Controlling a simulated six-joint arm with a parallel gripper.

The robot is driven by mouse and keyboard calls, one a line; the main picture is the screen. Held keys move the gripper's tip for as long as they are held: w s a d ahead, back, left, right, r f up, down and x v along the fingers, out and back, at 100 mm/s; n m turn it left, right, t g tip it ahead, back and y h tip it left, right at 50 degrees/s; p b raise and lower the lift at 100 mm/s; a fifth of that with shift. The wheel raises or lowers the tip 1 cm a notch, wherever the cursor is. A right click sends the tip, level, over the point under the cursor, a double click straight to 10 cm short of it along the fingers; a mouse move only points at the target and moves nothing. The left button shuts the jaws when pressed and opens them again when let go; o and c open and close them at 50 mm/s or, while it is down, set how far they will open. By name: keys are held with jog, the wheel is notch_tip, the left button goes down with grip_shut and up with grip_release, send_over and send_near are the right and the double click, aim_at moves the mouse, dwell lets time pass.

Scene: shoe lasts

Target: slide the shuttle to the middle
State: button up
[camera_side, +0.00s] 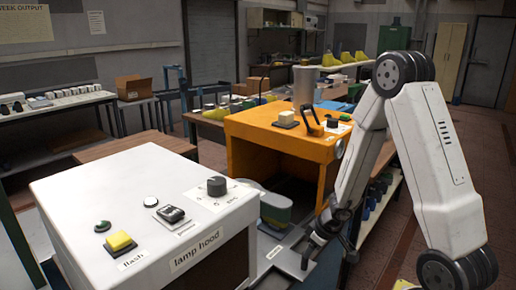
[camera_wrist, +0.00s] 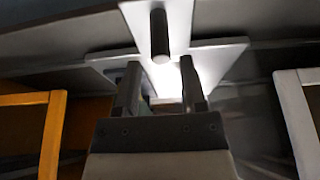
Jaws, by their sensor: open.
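The shuttle (camera_wrist: 208,57) shows in the wrist view as a pale plate with a dark upright post (camera_wrist: 159,36), its handle by the look of it. In the side view a grey-green rounded piece (camera_side: 276,207), perhaps a shoe last, sits in the gap between the orange box (camera_side: 275,133) and the white lamp hood (camera_side: 140,195). My gripper (camera_wrist: 160,65) is open, with one finger on each side of the post's line in the wrist view. I cannot tell whether the post is between the fingers or beyond them. In the side view my gripper (camera_side: 313,247) is low at the front of the gap.
The lamp hood has a yellow button (camera_side: 120,241) and a dark knob (camera_side: 216,186) on top. The orange box carries a black handle (camera_side: 311,121) and another knob. In the wrist view an orange frame (camera_wrist: 52,135) stands left and a white frame (camera_wrist: 296,120) right.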

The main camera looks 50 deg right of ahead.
jog(key=shift+v, duration=1.9)
jog(key=shift+a, duration=0.1)
jog(key=a+r, duration=0.3)
jog(key=a, duration=0.3)
jog(key=s+a+r+g, duration=0.1)
jog(key=a+r, duration=0.2)
jog(key=a, duration=0.4)
jog(key=shift+s+a+r, duration=0.15)
jog(key=shift+s+r, duration=0.05)
jog(key=shift+r, duration=0.15)
dwell(0.5)
